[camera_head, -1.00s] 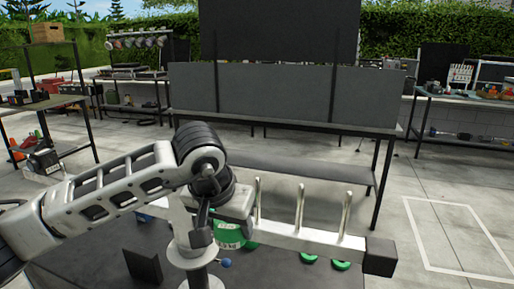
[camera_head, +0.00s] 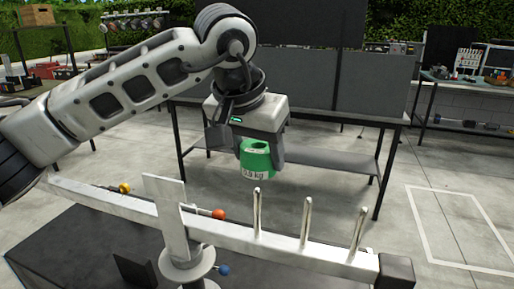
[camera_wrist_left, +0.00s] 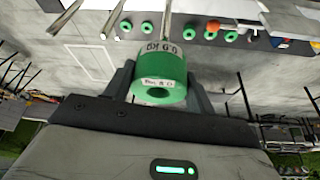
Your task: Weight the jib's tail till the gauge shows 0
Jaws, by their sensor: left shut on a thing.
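The jib is a pale beam (camera_head: 330,257) on a round post (camera_head: 187,268), with a dark block (camera_head: 396,272) at its right end. Three upright metal pegs stand on it: left (camera_head: 257,210), middle (camera_head: 306,222) and right (camera_head: 358,227). All three look bare. My left gripper (camera_head: 262,162) is shut on a green ring weight (camera_head: 257,157) with a white "kg" label. It holds the weight in the air beyond the beam, above the left peg's level. The held weight also shows in the left wrist view (camera_wrist_left: 160,72). No gauge reading is legible. My right gripper is out of view.
Several loose green weights, one of them here (camera_wrist_left: 210,35), lie in a row in the left wrist view. The dark table (camera_head: 70,255) is under the jib. An orange knob (camera_head: 218,214) and blue knob (camera_head: 223,270) stick out near the post. A workbench (camera_head: 300,155) stands behind.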

